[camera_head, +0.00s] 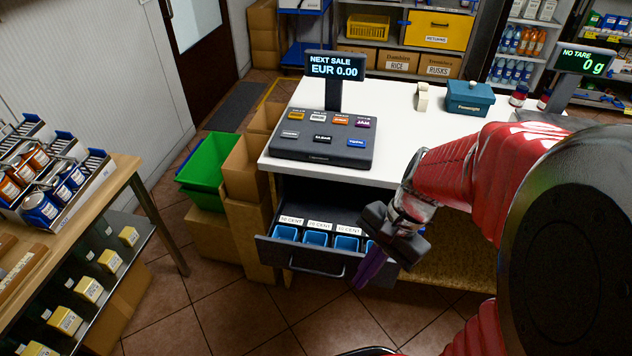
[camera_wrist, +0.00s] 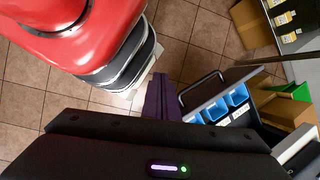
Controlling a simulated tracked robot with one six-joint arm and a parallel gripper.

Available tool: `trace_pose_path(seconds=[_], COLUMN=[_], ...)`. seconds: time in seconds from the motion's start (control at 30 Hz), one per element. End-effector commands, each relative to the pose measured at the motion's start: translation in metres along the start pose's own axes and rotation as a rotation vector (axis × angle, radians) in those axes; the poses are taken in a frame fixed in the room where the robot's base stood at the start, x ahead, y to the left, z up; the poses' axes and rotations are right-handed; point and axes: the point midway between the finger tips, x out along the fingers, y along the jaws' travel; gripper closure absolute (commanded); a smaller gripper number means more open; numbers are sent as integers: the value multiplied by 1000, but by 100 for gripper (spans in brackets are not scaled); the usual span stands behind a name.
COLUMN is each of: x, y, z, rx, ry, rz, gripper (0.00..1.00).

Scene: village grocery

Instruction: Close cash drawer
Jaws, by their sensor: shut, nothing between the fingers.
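The cash drawer (camera_head: 275,252) is pulled out from under the white counter, with a dark front, a bar handle (camera_head: 318,270) and blue coin cups (camera_head: 315,239) labelled in cents. My gripper (camera_head: 369,271) has purple fingers, shut and empty, pointing down. In the head view it overlaps the drawer's right end and hides part of it. In the wrist view the shut fingers (camera_wrist: 160,98) are just left of the drawer front (camera_wrist: 190,110), beside the handle (camera_wrist: 201,86). I cannot tell whether they touch the drawer.
The register keypad (camera_head: 323,137) and its display (camera_head: 335,66) stand on the counter (camera_head: 395,113) above the drawer. A green crate (camera_head: 208,163) and cardboard boxes (camera_head: 246,170) are left of the drawer. A shelf table (camera_head: 128,168) is farther left. Tiled floor (camera_head: 215,307) in front is clear.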

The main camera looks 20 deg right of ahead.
Motion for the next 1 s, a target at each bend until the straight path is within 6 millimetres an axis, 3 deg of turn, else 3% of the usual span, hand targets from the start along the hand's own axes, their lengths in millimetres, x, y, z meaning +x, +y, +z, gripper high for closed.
trace_pose_path(seconds=[1.0], x=[83], y=[30], z=[-57], rx=[1169], ry=[-755], rz=[-26], gripper=[100])
